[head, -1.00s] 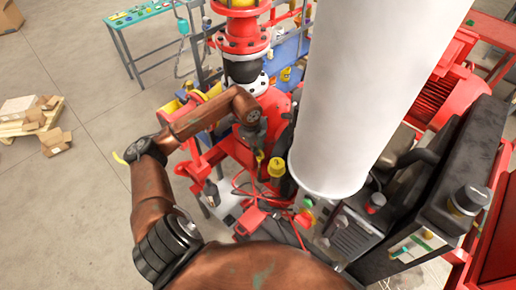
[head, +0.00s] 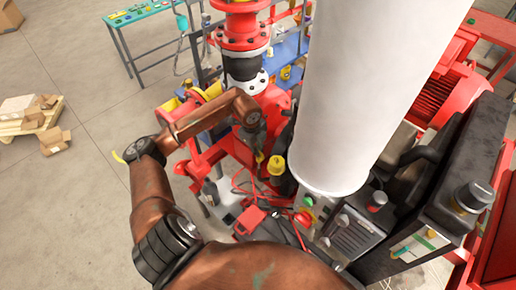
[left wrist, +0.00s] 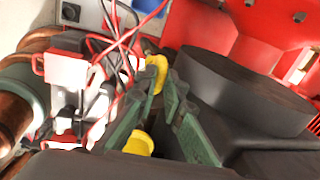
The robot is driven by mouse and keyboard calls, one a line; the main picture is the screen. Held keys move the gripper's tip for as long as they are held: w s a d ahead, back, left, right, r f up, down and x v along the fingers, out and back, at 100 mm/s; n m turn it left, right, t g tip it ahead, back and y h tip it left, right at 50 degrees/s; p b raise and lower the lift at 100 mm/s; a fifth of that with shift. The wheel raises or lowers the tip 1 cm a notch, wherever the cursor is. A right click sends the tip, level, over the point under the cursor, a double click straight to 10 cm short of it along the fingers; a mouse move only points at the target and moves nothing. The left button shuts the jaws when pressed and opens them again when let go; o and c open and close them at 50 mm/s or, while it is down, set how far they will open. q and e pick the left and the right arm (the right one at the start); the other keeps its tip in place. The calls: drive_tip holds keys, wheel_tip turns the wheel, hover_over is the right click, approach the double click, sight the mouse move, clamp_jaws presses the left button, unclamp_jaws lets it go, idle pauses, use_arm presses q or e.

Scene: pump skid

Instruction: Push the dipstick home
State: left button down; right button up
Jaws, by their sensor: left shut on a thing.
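My left gripper (head: 259,150) points down among the parts of the pump skid. Its green fingers are shut on a small yellow piece, which I take to be the handle of the dipstick (left wrist: 157,68). A yellow cap (head: 277,166) stands close to the right of the gripper. My right gripper is not in view.
Red and dark cables (left wrist: 112,45) lie close to the fingers. A red flanged pipe (head: 242,35) rises behind my arm. A dark panel with buttons (head: 350,235) stands at the right. The floor at the left is open, with cartons on a pallet (head: 30,122).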

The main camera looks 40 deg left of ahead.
sight(258, 159)
use_arm(q)
wheel_tip(258, 159, down, 7)
drive_tip(key=b, duration=0.3)
drive_tip(key=shift+f+b, duration=0.1)
drive_tip(key=shift+b, duration=0.25)
drive_tip(key=shift+s, duration=0.1)
drive_tip(key=c, duration=2)
unclamp_jaws()
drive_tip(key=shift+c, duration=0.2)
drive_tip(key=shift+r, duration=0.65)
drive_tip(key=r, duration=0.3)
drive_tip(key=s+r, duration=0.1)
drive_tip(key=r, duration=0.3)
drive_tip(key=s+r, duration=0.1)
drive_tip(key=r, duration=0.2)
drive_tip(key=shift+r, duration=0.35)
